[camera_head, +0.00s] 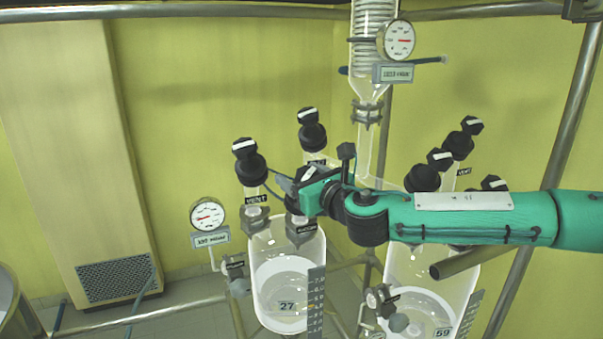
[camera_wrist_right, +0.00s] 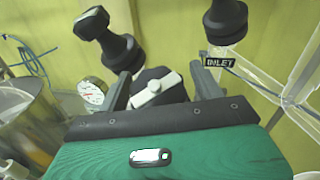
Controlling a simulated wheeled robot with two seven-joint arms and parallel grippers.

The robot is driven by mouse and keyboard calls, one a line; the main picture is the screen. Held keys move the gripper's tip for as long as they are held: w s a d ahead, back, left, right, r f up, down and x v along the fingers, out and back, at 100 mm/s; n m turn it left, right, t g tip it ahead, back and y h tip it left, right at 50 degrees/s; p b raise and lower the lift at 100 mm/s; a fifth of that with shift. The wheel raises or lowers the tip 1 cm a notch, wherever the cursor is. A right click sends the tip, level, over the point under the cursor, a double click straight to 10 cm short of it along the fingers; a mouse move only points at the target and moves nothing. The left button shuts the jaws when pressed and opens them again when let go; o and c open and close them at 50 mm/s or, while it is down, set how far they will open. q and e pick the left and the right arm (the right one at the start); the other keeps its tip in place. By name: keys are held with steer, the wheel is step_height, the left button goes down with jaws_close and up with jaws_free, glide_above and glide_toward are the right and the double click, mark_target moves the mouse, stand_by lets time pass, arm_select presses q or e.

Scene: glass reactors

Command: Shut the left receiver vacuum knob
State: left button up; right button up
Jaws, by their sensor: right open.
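The left receiver (camera_head: 288,270) is a clear glass vessel marked 27, with several black-knobbed valves on top. Its vacuum knob (camera_wrist_right: 157,90) is black with a white bar lying at a slant in the right wrist view. My right gripper (camera_head: 297,184) is open at this knob, and the arm comes in from the right. In the wrist view, the knob shows between my two grey fingers, with a finger on each side; I cannot tell whether they touch it. In the head view my gripper largely hides the knob. My left gripper is out of view.
The vent knob (camera_head: 245,150) stands to the left and the inlet knob (camera_head: 309,120) behind, both close to my gripper. A round gauge (camera_head: 207,214) is at the left. A second receiver (camera_head: 430,285) marked 59 stands under my right arm. Metal frame bars surround the glassware.

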steer(key=c, duration=1)
steer(key=shift+m+h, duration=0.4)
